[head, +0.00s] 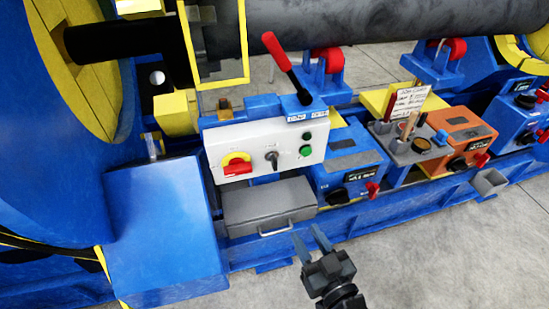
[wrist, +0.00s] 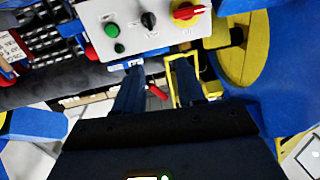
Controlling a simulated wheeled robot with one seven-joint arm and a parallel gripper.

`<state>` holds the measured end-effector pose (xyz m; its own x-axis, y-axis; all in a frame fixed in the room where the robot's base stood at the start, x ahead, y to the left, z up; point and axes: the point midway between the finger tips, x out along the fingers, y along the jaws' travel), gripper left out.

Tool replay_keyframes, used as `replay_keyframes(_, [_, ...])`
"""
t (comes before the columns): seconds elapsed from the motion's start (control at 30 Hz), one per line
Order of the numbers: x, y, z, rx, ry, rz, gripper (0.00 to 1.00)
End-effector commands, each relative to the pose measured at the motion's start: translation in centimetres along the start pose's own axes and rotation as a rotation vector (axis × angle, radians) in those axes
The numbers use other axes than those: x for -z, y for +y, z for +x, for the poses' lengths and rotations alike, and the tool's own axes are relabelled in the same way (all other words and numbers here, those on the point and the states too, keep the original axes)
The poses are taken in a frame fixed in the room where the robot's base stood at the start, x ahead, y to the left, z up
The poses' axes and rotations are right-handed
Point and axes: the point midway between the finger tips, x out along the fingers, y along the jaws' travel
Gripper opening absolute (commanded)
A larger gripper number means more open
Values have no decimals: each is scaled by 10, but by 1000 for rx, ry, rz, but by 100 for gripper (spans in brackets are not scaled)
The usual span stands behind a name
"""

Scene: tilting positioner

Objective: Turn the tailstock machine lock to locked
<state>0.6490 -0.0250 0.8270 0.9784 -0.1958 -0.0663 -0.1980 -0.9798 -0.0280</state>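A white control panel (head: 265,152) carries a red-and-yellow rotary switch (head: 237,164), a black selector knob (head: 272,158) and round green buttons (head: 306,144). Above its right end, a red-handled lever (head: 282,57) leans up and left from a blue block with two small label plates (head: 307,117). I cannot read the plates or tell which control is the machine lock. My gripper (head: 311,238) is open and empty, in front of and below the panel, apart from it. The wrist view shows the panel (wrist: 125,17) upside down beyond the two spread fingers (wrist: 158,82), with the rotary switch (wrist: 187,11) at right.
A grey drawer box (head: 268,207) with a handle sits below the panel. A large blue housing (head: 163,235) stands at left. More blue and orange control boxes (head: 467,140) line the base at right. A dark pipe (head: 380,22) runs above. Concrete floor (head: 440,260) is clear at lower right.

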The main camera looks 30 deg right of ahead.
Motion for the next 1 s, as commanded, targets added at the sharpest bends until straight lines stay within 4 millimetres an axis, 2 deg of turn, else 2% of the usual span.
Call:
replay_keyframes(0.03, [-1, 1, 26, -15, 17, 1, 39])
replay_keyframes(0.2, [-3, 6, 99, -61, 46, -6, 39])
replay_keyframes(0.3, [0, 10, 134, -86, 58, -13, 39])
replay_keyframes(0.4, [3, 14, 160, -102, 65, -19, 39])
replay_keyframes(0.77, [8, 20, 199, -116, 70, -25, 39])
replay_keyframes(1.0, [10, 24, 235, -116, 69, -25, 39])
